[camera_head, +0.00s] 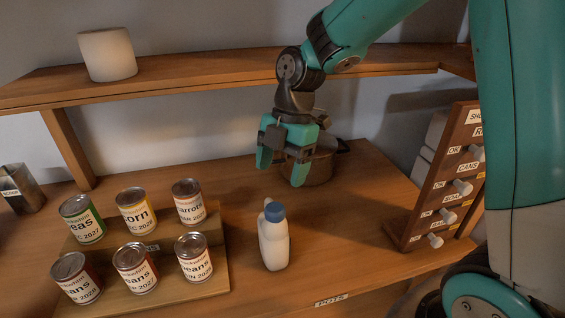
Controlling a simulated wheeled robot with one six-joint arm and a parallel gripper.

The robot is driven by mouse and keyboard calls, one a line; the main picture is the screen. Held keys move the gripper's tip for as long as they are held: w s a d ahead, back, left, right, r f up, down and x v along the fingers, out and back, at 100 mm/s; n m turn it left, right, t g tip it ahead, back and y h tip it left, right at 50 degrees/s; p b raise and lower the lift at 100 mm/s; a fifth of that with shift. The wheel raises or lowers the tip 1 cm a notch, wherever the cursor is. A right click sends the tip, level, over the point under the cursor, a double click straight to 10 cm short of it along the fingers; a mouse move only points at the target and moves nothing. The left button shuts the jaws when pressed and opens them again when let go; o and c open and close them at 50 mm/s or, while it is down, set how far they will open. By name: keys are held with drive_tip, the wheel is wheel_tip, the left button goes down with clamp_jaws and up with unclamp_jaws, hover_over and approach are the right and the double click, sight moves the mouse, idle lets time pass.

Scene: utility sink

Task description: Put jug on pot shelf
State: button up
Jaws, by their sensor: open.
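The jug (274,242) is white with a blue cap and a handle on its left side. It stands upright on the wooden lower shelf (345,262), whose front edge bears a POTS label. My gripper (283,172) is open and points down, above and behind the jug, apart from it. A metal pot (319,168) stands on the same shelf, partly hidden behind my gripper.
Several labelled cans (134,268) stand on a stepped wooden riser (212,283) at left. A pegged label board (452,180) stands at right. An upper shelf (195,78) holds a white roll (107,54). Shelf right of the jug is clear.

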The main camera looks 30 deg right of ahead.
drive_tip(key=s+a+r+m, duration=0.2)
drive_tip(key=s+a+m, duration=0.1)
drive_tip(key=s+m, duration=0.5)
drive_tip(key=s+a+r+m+t+y, duration=0.1)
drive_tip(key=s+a+r+m, duration=0.2)
drive_tip(key=s+m, duration=0.5)
drive_tip(key=s, duration=0.3)
drive_tip(key=shift+a+r, duration=0.2)
drive_tip(key=shift+r, duration=0.05)
